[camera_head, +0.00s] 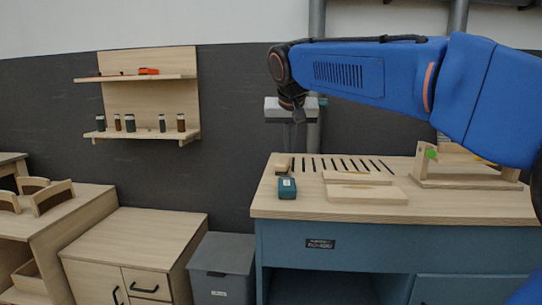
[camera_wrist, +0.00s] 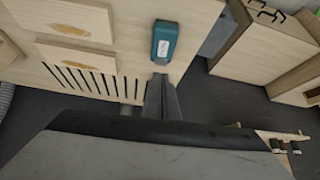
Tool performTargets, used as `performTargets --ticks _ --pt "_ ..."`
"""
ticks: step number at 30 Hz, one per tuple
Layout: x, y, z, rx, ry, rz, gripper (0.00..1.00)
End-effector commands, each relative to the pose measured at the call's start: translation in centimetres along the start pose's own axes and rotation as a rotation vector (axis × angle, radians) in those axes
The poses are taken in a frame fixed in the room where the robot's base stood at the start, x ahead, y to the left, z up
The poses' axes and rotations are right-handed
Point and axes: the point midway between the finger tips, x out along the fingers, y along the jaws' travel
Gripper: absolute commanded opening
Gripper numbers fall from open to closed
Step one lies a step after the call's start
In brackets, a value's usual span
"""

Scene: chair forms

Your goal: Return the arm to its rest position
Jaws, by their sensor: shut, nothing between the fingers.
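My blue arm reaches in from the right in the head view, raised above the workbench (camera_head: 450,209). My gripper (camera_head: 299,118) hangs at the arm's far end, pointing down, above the back left part of the bench and clear of its top. In the wrist view my gripper's dark fingers (camera_wrist: 161,82) are together, with nothing between them. A teal box-shaped item (camera_head: 287,188) lies on the bench below my gripper. It also shows just beyond the fingertips in the wrist view (camera_wrist: 165,41), apart from them.
Wooden boards (camera_head: 365,194) and a wooden jig (camera_head: 470,180) lie on the bench, beside a slotted area. A wall shelf (camera_head: 150,134) holds several small bottles. A grey bin (camera_head: 222,262) and a wooden cabinet (camera_head: 135,240) stand left of the bench. The air above the bench's front is clear.

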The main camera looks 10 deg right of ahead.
Motion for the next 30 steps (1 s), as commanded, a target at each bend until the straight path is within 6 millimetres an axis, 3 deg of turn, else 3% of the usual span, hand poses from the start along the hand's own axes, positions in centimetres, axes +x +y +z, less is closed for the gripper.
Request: performTargets --ticks 5,8,18,30 --pt "-0.1 3.0 4.0 -0.022 -0.021 -0.006 0.00" --pt "0.1 5.3 7.7 -0.043 -0.041 -0.012 0.00" --pt "2.0 11.6 21.4 -0.107 -0.098 -0.043 0.00" --pt "6.0 16.1 38.1 -0.160 -0.146 -0.084 0.00"
